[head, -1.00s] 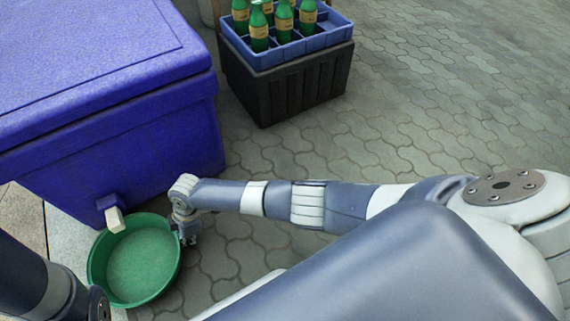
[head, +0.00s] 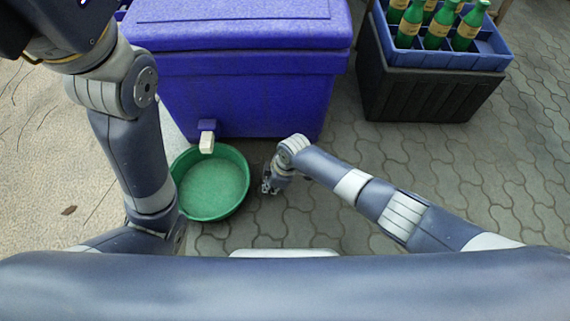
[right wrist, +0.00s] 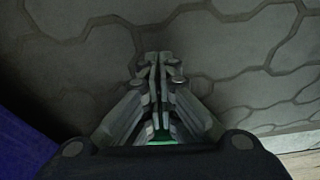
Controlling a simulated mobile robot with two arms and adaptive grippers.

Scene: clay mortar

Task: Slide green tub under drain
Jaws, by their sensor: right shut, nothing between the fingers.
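The round green tub (head: 213,188) sits on the ground in front of the blue cooler (head: 240,85). The pale drain spout (head: 206,143) juts from the cooler's lower front, and its tip overlaps the tub's far rim in the head view. My right gripper (head: 267,186) is low beside the tub's right side, with a small gap between them. Its fingers are shut and empty; they also show together in the right wrist view (right wrist: 159,62). My left arm is raised at the left, with its fingers outside the picture.
A black crate (head: 420,95) with a blue bottle tray (head: 490,55) holding several green bottles stands right of the cooler. Grey paving (head: 390,155) between the crate and my right arm is clear. Sandy ground (head: 40,160) lies at the left.

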